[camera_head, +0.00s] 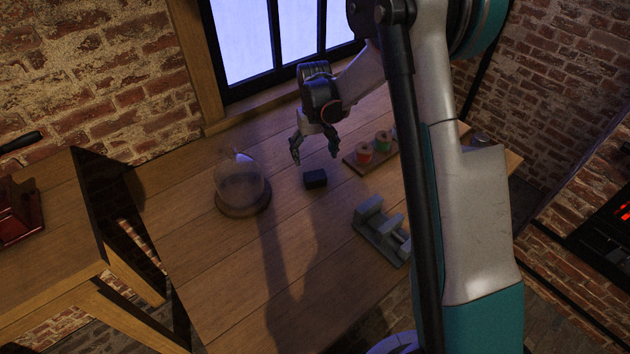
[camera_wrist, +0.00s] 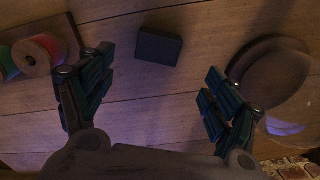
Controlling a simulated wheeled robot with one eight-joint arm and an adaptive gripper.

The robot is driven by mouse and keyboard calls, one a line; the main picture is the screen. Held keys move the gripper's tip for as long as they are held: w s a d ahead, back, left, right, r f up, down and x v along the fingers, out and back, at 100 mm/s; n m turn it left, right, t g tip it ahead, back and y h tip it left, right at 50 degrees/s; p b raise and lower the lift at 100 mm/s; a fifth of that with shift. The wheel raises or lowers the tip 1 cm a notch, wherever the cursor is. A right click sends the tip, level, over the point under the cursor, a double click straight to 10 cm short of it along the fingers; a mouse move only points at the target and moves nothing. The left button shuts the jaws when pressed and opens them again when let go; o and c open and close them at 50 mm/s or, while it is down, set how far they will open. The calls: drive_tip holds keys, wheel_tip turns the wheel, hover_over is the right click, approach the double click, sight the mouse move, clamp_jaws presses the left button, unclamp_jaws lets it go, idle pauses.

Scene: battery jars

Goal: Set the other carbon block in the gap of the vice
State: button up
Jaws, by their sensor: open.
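A black carbon block (camera_head: 315,178) lies flat on the wooden table. It also shows in the wrist view (camera_wrist: 159,46), ahead of the fingers and between their lines. The grey vice (camera_head: 380,230) stands on the table to the right of and nearer than the block. My arm hides part of the area around it, and I cannot tell from here what its gap holds. My gripper (camera_head: 314,158) is open and empty, pointing down above the table just behind the block, not touching it. Both fingers are spread wide in the wrist view (camera_wrist: 152,92).
A glass dome on a round wooden base (camera_head: 243,205) stands left of the block. A wooden board with red and green spools (camera_head: 363,155) lies to the right of my gripper. A red object (camera_head: 18,215) sits on another table at the left.

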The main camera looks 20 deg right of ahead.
sight(315, 175)
wheel_tip(315, 175, down, 10)
drive_tip(key=b, duration=0.4)
drive_tip(key=shift+w+d+f, duration=0.1)
drive_tip(key=shift+f, duration=0.15)
drive_tip(key=shift+r, duration=0.1)
drive_tip(key=c, duration=1.4)
